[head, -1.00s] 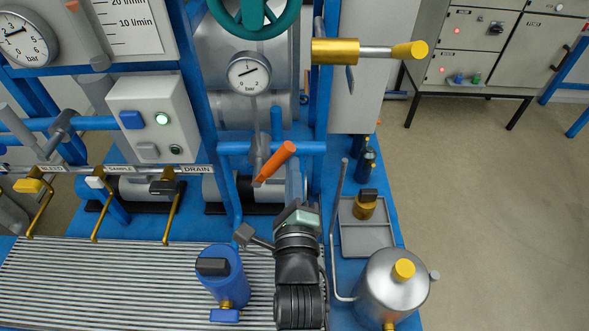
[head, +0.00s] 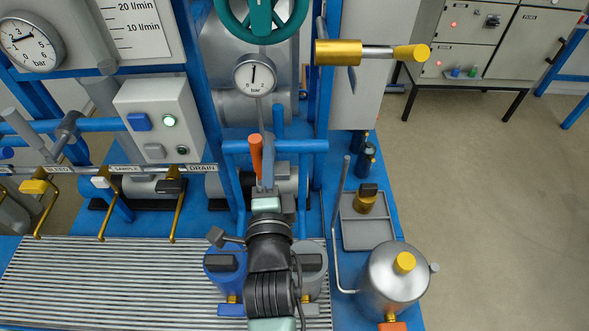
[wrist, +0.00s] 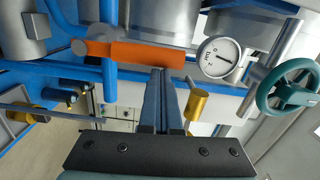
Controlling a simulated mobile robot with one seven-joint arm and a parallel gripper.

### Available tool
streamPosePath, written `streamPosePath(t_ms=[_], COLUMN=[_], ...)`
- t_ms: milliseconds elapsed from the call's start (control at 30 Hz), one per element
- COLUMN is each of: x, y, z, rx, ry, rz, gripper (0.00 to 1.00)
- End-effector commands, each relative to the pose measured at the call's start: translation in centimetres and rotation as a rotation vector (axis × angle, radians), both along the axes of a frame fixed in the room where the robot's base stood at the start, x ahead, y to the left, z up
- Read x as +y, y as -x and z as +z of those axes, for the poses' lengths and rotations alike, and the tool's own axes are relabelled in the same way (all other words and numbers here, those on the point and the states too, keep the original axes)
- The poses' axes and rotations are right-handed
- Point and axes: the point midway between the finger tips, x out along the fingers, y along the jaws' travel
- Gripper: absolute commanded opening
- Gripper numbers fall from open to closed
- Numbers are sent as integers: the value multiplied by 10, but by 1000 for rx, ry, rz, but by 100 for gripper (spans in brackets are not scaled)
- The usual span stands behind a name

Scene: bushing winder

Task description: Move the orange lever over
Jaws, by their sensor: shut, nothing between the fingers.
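The orange lever (head: 255,158) stands nearly upright on the blue pipe frame below the small gauge, leaning slightly left in the head view. In the wrist view the orange lever (wrist: 148,54) lies across the picture, joined to a grey fitting at its left end. My gripper (head: 267,180) is shut and empty, close against the lever's right side in the head view. In the wrist view the tips of my gripper (wrist: 160,72) meet at the lever's lower edge; I cannot tell for sure whether they touch it.
The small gauge (head: 255,75) and teal handwheel (head: 262,14) are above the lever. Blue frame posts stand on both sides. A blue canister (head: 224,262) is left of my arm and a silver tank (head: 392,283) to the right. Open floor (head: 490,200) lies further right.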

Motion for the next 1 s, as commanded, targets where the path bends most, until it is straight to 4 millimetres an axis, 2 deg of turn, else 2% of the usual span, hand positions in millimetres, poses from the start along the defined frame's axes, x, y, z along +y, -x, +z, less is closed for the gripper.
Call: streamPosePath(t_ms=[500, 700, 1000], x=[40, 51, 58], y=[0, 0, 0], z=[-5, -8, -10], rx=[-2, 0, 1], ry=[453, 567, 650], rz=[3, 3, 1], gripper=[0, 0, 0])
